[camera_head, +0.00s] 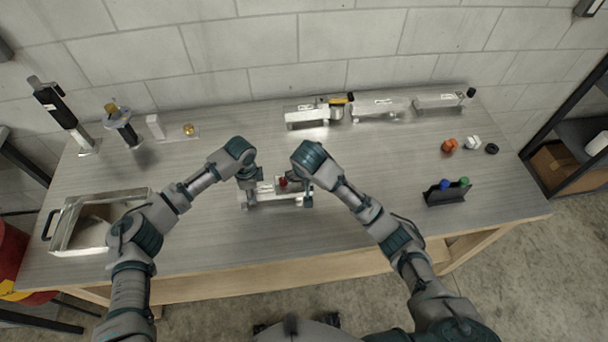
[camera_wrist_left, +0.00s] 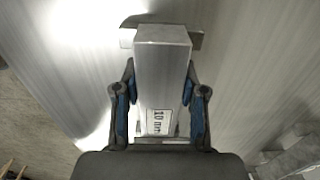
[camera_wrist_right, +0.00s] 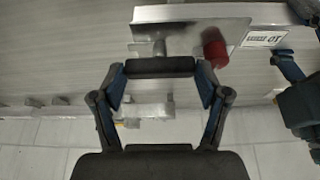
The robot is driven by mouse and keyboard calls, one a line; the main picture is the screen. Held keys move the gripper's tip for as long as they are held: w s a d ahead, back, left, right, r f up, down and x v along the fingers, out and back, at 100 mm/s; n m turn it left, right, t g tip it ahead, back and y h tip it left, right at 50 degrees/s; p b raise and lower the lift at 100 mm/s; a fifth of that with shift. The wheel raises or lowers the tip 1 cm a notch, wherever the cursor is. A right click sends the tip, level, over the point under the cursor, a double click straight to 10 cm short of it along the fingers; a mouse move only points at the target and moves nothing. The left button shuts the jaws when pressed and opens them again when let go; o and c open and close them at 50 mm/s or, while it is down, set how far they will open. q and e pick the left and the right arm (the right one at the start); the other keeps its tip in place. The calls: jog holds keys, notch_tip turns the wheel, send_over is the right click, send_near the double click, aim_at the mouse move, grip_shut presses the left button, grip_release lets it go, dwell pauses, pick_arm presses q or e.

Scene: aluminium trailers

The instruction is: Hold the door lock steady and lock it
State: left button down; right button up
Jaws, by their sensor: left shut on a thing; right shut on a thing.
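The door lock (camera_head: 272,197) is a pale aluminium piece with a red knob (camera_head: 283,182), lying near the table's front middle. My left gripper (camera_head: 250,188) is at its left end. In the left wrist view, my left gripper's fingers (camera_wrist_left: 160,88) are shut on the sides of the lock's metal bar (camera_wrist_left: 164,55), which carries a "10 mm" label. My right gripper (camera_head: 307,196) is at the lock's right end. In the right wrist view, its fingers (camera_wrist_right: 160,72) are shut on the ends of a black handle (camera_wrist_right: 158,66). The red knob (camera_wrist_right: 214,48) is just right of the handle.
An open metal tray (camera_head: 100,222) stands at the left. Other metal fixtures (camera_head: 375,105) line the back. A black holder (camera_head: 447,194) with blue and green knobs and several loose knobs (camera_head: 449,145) are at the right. Bare table lies behind the lock.

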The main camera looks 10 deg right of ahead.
jog(key=shift+f, duration=0.1)
jog(key=o, duration=1.2)
jog(key=shift+c, duration=0.2)
jog(key=v, duration=1.2)
pick_arm(q)
jog(key=c, duration=0.6)
grip_release()
